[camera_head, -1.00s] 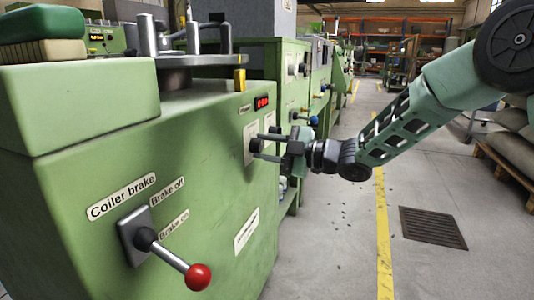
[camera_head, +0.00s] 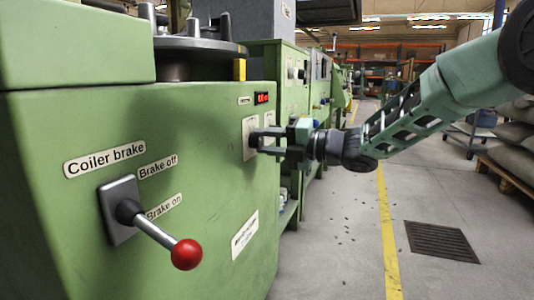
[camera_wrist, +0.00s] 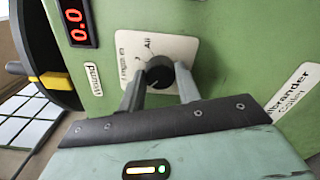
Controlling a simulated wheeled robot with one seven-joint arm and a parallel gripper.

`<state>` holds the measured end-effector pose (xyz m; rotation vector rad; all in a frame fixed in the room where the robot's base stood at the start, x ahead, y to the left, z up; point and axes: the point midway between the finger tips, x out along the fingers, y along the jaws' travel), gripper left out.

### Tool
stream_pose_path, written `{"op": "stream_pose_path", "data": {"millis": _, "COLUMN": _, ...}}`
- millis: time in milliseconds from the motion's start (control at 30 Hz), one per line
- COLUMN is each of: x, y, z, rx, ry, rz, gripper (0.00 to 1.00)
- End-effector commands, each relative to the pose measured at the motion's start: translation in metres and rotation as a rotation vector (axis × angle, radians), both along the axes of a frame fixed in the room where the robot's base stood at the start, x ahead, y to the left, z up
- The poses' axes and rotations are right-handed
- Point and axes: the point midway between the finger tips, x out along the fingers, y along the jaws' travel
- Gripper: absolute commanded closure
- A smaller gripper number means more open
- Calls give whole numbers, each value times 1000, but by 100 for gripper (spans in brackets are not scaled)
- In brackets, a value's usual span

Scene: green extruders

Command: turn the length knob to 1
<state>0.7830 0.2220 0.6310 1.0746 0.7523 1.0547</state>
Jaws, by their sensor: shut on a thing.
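The length knob (camera_wrist: 159,72) is a round black knob on a white plate (camera_wrist: 176,49) on the green machine, in the wrist view. The plate's printed text is partly covered, and the knob's setting is hard to read. In the head view the plate (camera_head: 248,124) sits on the machine's right part, and the knob is mostly hidden by the fingers. My gripper (camera_wrist: 160,80) is shut on the knob, one finger on each side. It also shows in the head view (camera_head: 258,138), reaching in from the right.
A red display (camera_wrist: 82,25) reading 0.0 is beside the plate. The coiler brake lever with a red ball (camera_head: 187,254) sticks out of the machine at lower left. A turntable (camera_head: 195,50) is on top.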

Motion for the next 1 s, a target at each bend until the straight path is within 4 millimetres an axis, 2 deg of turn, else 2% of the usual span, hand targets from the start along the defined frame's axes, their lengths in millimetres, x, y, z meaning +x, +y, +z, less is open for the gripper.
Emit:
{"op": "stream_pose_path", "data": {"millis": 33, "x": -1, "y": 0, "z": -6, "rx": -14, "ry": -27, "rz": 2, "gripper": 90}}
{"op": "stream_pose_path", "data": {"millis": 400, "x": 0, "y": -1, "z": -4, "rx": -68, "ry": -171, "rz": 0, "gripper": 90}}
{"op": "stream_pose_path", "data": {"millis": 967, "x": 0, "y": -1, "z": -2, "rx": -77, "ry": -194, "rz": -1, "gripper": 89}}
{"op": "stream_pose_path", "data": {"millis": 1000, "x": 0, "y": -1, "z": -2, "rx": -77, "ry": -194, "rz": -1, "gripper": 56}}
